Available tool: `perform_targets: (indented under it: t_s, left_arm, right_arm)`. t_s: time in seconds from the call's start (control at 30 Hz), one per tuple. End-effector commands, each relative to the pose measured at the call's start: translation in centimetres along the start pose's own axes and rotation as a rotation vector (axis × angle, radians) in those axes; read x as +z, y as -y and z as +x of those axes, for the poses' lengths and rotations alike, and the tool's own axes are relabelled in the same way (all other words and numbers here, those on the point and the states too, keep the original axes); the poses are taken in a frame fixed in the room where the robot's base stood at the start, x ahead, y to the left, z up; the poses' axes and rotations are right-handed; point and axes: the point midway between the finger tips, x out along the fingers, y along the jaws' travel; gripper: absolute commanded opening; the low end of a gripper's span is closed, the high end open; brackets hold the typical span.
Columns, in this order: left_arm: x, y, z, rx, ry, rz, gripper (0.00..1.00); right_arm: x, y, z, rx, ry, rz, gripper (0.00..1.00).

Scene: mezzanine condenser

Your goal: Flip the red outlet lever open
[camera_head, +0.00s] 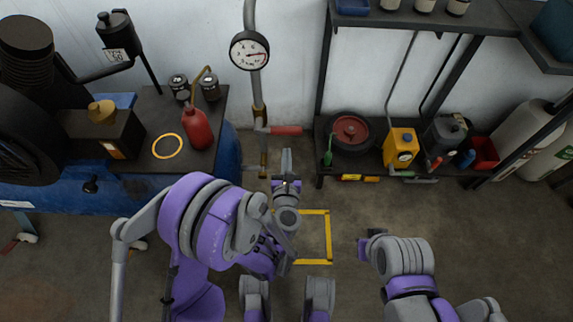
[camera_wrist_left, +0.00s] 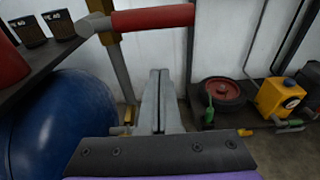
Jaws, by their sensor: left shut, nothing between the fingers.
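The red outlet lever (camera_head: 285,130) sticks out level to the right from the valve on the vertical pipe below the gauge. It also shows across the top of the left wrist view (camera_wrist_left: 153,18). My left gripper (camera_head: 287,155) is shut and empty, its fingers pointing toward the wall. In both views its tips show just below the lever, near the middle of the red handle in the wrist view (camera_wrist_left: 158,75). I cannot tell for sure whether they touch it, but a gap seems to show.
A round gauge (camera_head: 249,50) sits on the pipe above. A dark bench with a red oil can (camera_head: 197,128) and a blue tank (camera_wrist_left: 62,125) stand left. A low shelf with a red-hubbed wheel (camera_head: 351,133) and a yellow can (camera_head: 401,147) stands right. A yellow floor outline (camera_head: 329,235) lies below.

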Motion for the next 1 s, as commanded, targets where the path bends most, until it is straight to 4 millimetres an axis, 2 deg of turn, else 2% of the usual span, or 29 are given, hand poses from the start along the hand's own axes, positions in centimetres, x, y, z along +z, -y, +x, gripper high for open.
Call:
perform_targets:
  t_s: [0.03,0.17,0.3,0.5,1.0]
  left_arm:
    - [-0.1,-0.1,1.2,0.004,0.0,0.001,0.0]
    - [-0.1,-0.1,3.9,0.003,-0.001,0.001,0.0]
    - [2.1,0.0,2.8,-0.001,0.0,0.0,0.0]
    - [3.6,0.0,2.3,0.0,0.0,0.0,0.0]
    - [3.8,0.0,2.2,-0.001,0.0,-0.007,0.0]
  right_arm:
    - [0.1,0.0,0.2,0.0,0.001,0.0,0.0]
    - [0.1,0.0,0.4,0.0,0.001,0.0,0.0]
    - [0.0,0.0,0.0,0.0,0.0,0.0,0.0]
    - [-0.1,0.0,-0.2,0.0,-0.001,0.0,0.0]
    - [-0.1,0.0,-0.2,0.0,-0.001,0.0,0.0]
